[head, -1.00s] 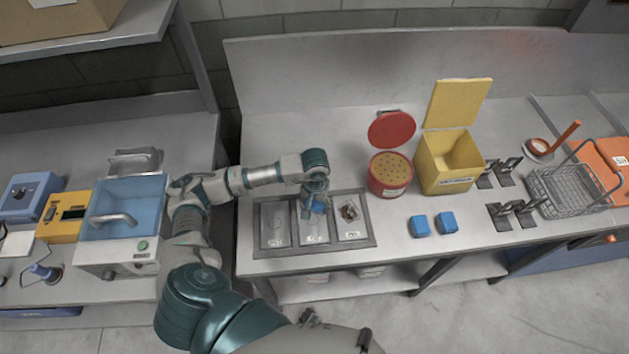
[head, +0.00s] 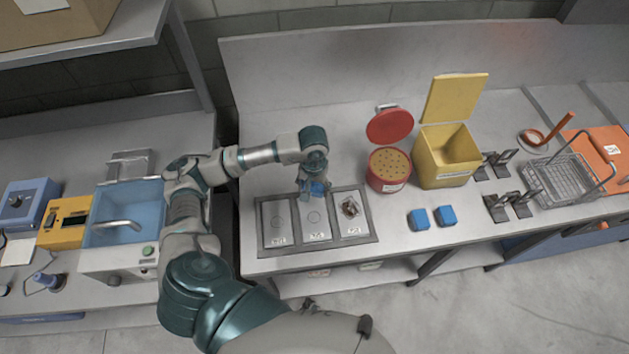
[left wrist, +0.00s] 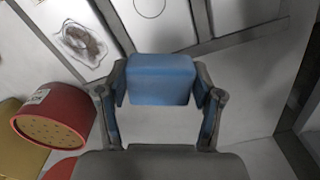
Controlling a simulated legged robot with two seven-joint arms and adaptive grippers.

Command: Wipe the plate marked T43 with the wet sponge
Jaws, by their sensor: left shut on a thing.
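Three grey plates lie side by side in a dark-framed tray (head: 374,232): a left plate (head: 277,220), a middle plate (head: 314,226) with a faint ring mark, and a right plate (head: 354,228) with a brown stain. Their small labels are too blurred to read for T43. My left gripper (head: 313,188) is shut on a blue sponge (left wrist: 161,80), held between both fingers near the far end of the middle plate. I cannot tell whether the sponge touches anything. In the left wrist view, the stain (left wrist: 80,45) shows at upper left. My right gripper is not in view.
A red round tub (head: 388,172) with a dotted top and a yellow open bin (head: 446,160) stand right of the tray. Two blue blocks (head: 419,220) (head: 446,216) lie in front. A wire basket (head: 560,182) is further right. A blue basin (head: 125,215) is at left.

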